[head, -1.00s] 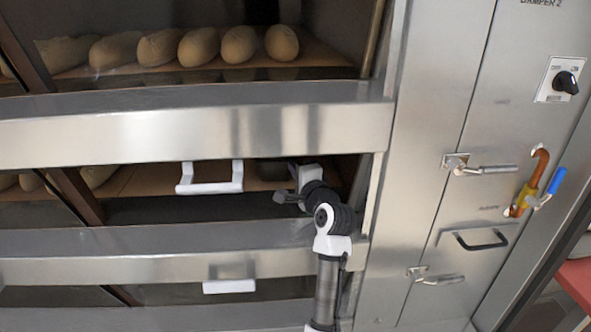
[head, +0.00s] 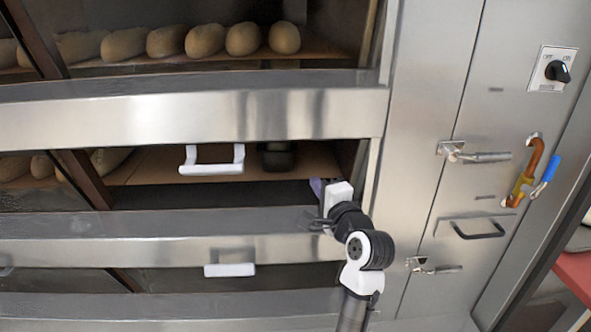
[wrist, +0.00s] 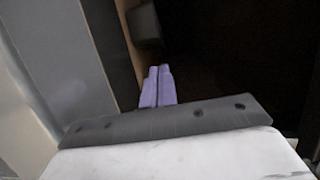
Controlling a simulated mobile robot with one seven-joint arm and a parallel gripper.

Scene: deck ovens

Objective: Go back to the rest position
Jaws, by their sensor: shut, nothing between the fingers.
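My gripper (head: 316,188) is at the right end of the lower deck opening in the head view, just in front of it. In the wrist view its two purple fingers (wrist: 157,86) lie close together, with nothing between them. My arm comes up from the bottom of the head view, right of the white handles. Behind the gripper, a dark block-shaped thing (head: 277,157) sits in the lower deck; a dark block also shows beyond the fingers in the wrist view (wrist: 145,25).
The upper deck holds a row of loaves (head: 205,40). White handles (head: 212,160) and (head: 230,270) stick out from the oven front. At right are a steel panel with metal latches (head: 475,155), a black knob (head: 557,71) and a blue-handled valve (head: 546,174).

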